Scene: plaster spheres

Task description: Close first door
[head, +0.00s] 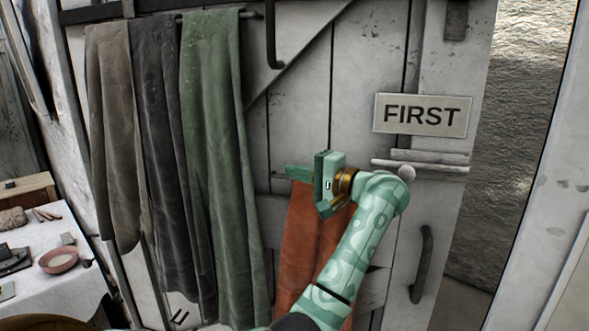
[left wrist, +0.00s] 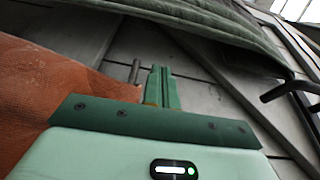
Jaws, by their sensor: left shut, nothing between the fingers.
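The first door (head: 300,105) is pale, worn planks with a "FIRST" sign (head: 421,115), a pale latch bar (head: 430,163) and a dark upright handle (head: 421,265). It stands ajar, with a gap between its right edge and the white frame (head: 548,235). My left gripper (head: 297,172) is in front of the planks, left of the latch and handle, fingers pointing left. It is shut and empty; the left wrist view shows the closed fingers (left wrist: 160,86) against grey planks (left wrist: 200,100). I cannot tell whether they touch the door. My right gripper is not in view.
Brown, dark grey and green cloths (head: 217,150) hang on the left. An orange cloth (head: 305,250) hangs under my gripper, close beside the fingers in the left wrist view (left wrist: 50,95). A table with a white cloth (head: 75,285) stands at lower left. A rough wall (head: 515,120) shows through the gap.

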